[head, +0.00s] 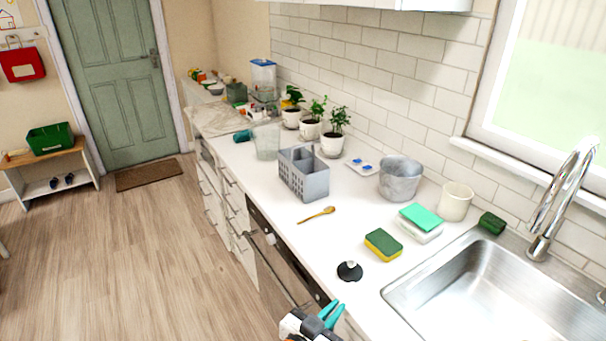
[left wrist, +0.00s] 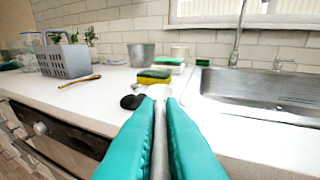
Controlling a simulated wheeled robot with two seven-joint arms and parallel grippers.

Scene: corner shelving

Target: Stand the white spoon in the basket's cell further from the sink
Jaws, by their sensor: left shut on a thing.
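My left gripper (head: 332,314) has teal fingers and is low in the head view, by the counter's front edge. In the left wrist view its fingers (left wrist: 160,120) are closed around the pale handle of the white spoon (left wrist: 158,91), whose rounded end shows beyond the fingertips. I cannot make the spoon out clearly in the head view. The grey basket (head: 312,187) stands upright on the counter, well beyond the gripper, with a divider and handle across its middle. It also shows at left in the left wrist view (left wrist: 66,64). The sink (head: 440,300) is at right. My right gripper is out of view.
A black round piece (head: 350,272) lies near the gripper. A wooden spoon (head: 316,215) lies before the basket. A yellow-green sponge (head: 383,245), a metal pot (head: 400,181) and potted plants (head: 332,143) stand around. The counter between sponge and wooden spoon is clear.

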